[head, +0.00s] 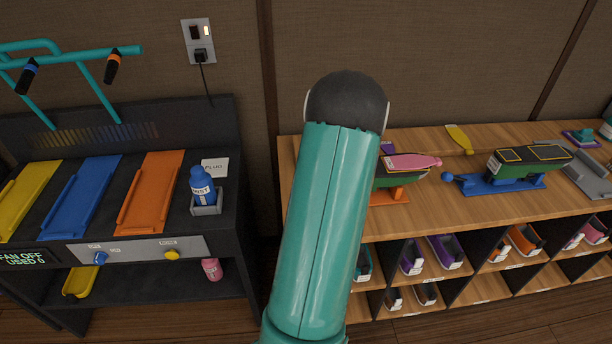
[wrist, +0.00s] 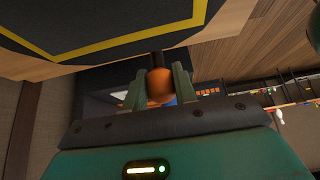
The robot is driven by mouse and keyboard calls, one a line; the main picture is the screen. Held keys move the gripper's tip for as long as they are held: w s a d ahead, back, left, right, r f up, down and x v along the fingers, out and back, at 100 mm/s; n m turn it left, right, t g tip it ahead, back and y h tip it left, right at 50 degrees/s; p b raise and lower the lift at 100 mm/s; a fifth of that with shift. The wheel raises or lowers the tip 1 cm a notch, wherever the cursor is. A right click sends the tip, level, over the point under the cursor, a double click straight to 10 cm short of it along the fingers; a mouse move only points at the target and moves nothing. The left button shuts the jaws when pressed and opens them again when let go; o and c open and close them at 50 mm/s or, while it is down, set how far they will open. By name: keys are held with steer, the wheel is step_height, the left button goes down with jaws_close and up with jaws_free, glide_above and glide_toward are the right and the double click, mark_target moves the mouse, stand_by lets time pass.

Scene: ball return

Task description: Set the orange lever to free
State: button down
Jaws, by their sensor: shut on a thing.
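The orange lever's round knob (wrist: 160,86) sits on a short dark stem in the wrist view, close to a dark panel with a yellow outline (wrist: 120,28). My gripper (wrist: 157,92) has its two green fingers closed on either side of the knob. In the head view my arm covers the gripper and the lever. I cannot read the lever's setting.
A similar device on a blue base (head: 510,185), with a blue ball-ended lever (head: 447,177), stands farther right on the wooden shelf top (head: 470,215). At left is a dark bench (head: 225,240) with coloured trays and a blue bottle (head: 203,184).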

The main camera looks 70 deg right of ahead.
steer(key=shift+s+d+f, duration=0.1)
steer(key=shift+s+d, duration=0.1)
steer(key=shift+s, duration=0.3)
steer(key=c, duration=1.1)
jaws_free()
steer(key=shift+w, duration=0.15)
steer(key=shift+r, duration=0.4)
steer(key=v, duration=1.3)
